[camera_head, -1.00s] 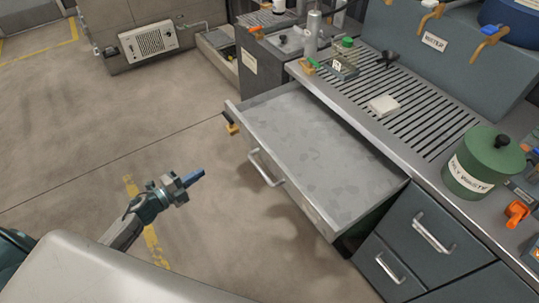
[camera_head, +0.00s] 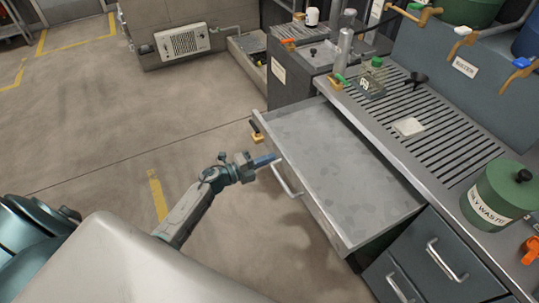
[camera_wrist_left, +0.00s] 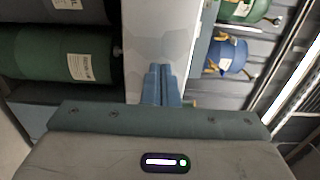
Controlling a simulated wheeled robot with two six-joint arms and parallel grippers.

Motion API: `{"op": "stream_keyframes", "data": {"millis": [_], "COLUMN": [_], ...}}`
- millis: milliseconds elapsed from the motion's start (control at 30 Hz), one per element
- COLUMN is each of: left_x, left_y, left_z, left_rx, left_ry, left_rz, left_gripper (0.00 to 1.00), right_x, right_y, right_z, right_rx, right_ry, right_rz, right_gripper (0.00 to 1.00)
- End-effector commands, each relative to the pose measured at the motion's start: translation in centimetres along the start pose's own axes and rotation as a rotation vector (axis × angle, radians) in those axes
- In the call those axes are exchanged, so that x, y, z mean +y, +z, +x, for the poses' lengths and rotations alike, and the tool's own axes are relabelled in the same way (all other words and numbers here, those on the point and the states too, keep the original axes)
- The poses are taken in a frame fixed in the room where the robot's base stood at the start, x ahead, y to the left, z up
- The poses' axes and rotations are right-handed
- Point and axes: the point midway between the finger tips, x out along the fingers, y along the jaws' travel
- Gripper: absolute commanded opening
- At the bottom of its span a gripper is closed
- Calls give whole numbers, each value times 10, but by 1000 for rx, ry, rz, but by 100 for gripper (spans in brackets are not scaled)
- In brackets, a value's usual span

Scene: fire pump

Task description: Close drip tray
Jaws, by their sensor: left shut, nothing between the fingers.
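The drip tray (camera_head: 335,165) is a grey metal drawer pulled out from under the slatted counter. Its front panel carries a curved bar handle (camera_head: 286,181). My left gripper (camera_head: 268,160) is shut and empty, with its blue fingertips close to the tray front, just left of the handle's upper end. I cannot tell whether they touch it. In the left wrist view the shut blue fingers (camera_wrist_left: 161,86) point at the pale tray surface (camera_wrist_left: 160,35). My right gripper is not in view.
Drawers with bar handles (camera_head: 447,260) sit below right. The floor left of the tray is clear.

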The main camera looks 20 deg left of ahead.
Motion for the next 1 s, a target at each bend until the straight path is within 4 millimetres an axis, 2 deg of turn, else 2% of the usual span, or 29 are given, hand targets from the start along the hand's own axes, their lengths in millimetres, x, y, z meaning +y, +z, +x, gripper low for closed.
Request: {"op": "stream_keyframes", "data": {"millis": [133, 533, 667, 767, 867, 1000], "left_x": [0, 0, 0, 1, 1, 1], "left_y": [0, 0, 0, 0, 0, 0], "left_z": [9, 11, 19, 33, 56, 99], "left_rx": [0, 0, 0, 0, 0, 1], "left_ry": [0, 0, -2, -3, -5, -7], "left_rz": [-1, 0, 0, 1, 0, -1], "left_gripper": [0, 0, 0, 0, 0, 0], "right_x": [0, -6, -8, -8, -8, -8], "right_y": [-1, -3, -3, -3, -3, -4], "right_z": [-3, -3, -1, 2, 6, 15], "right_rx": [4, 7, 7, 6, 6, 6], "right_ry": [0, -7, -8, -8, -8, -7], "right_rz": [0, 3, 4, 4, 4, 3], "right_gripper": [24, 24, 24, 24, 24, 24]}}
